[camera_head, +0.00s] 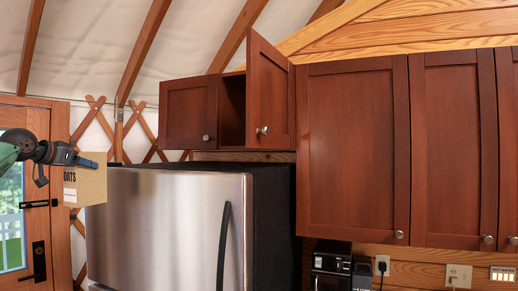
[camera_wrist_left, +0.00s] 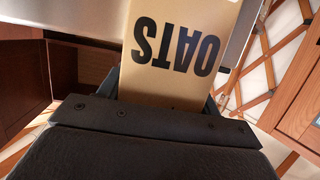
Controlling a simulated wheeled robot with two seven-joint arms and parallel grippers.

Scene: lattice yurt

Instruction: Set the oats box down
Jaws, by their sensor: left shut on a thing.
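The oats box (camera_head: 88,186) is a tan carton with dark OATS lettering, at the left of the head view. My left gripper (camera_head: 82,160) is shut on it near its top, and the box hangs upright in the air to the left of the fridge. In the left wrist view the oats box (camera_wrist_left: 180,50) stands out beyond the gripper, its lettering upside down. The fingers are mostly hidden behind the gripper body there. My right gripper is in neither view.
A steel fridge (camera_head: 165,220) stands right of the box. Above it, a wall cabinet (camera_head: 232,108) has one door (camera_head: 271,95) swung open. Closed cabinets (camera_head: 352,150) line the right. A black appliance (camera_head: 332,265) sits below them. A door (camera_head: 35,200) is at far left.

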